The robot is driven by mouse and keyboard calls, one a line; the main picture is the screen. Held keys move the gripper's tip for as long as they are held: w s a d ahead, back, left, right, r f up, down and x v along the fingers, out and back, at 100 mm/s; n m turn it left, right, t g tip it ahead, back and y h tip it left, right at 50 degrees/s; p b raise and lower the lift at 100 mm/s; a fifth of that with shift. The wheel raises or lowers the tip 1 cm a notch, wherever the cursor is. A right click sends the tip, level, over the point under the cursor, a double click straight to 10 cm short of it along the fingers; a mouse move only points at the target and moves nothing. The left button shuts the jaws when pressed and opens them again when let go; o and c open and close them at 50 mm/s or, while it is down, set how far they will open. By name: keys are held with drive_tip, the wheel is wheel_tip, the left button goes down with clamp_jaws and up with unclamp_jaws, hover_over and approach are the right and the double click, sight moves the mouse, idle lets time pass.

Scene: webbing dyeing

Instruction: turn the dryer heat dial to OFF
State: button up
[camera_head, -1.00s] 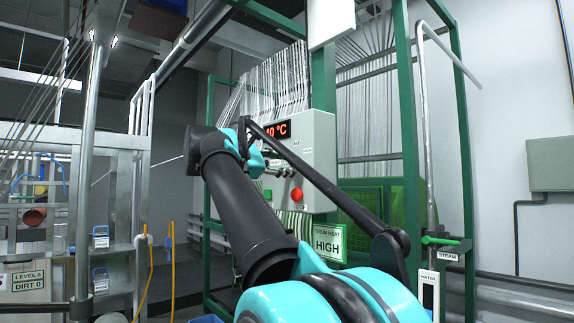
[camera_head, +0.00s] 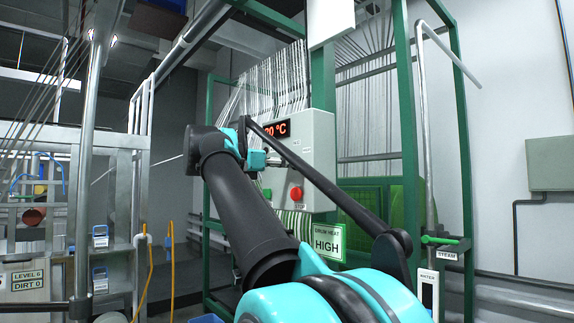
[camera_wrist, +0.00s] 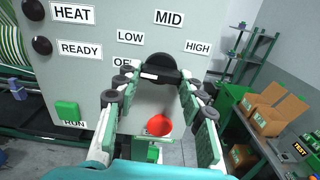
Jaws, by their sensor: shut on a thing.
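The black heat dial (camera_wrist: 155,66) sits on the dryer's grey control panel, seen in the wrist view among the labels LOW, MID, HIGH and a partly hidden OFF. A white mark (camera_wrist: 148,74) on it lies on its lower left side, near the OFF label (camera_wrist: 122,62). My gripper (camera_wrist: 157,88) is shut on the dial, one finger on each side. In the head view my gripper (camera_head: 256,160) is at the panel's left part, and my arm hides the dial there. The control box (camera_head: 318,155) shows a red display (camera_head: 276,129) ending in 20 °C.
A red stop button (camera_wrist: 159,125) lies just below the dial, between my fingers in the picture. A green RUN button (camera_wrist: 67,111) is at lower left. A sign reading DRUM HEAT HIGH (camera_head: 326,240) hangs below the box.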

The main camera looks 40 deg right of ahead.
drive_tip(key=shift+n, duration=0.4)
drive_tip(key=o, duration=1.2)
drive_tip(key=shift+c, duration=0.2)
drive_tip(key=shift+a, duration=0.15)
drive_tip(key=s+a, duration=0.1)
drive_tip(key=a, duration=1)
drive_tip(key=shift+a, duration=0.35)
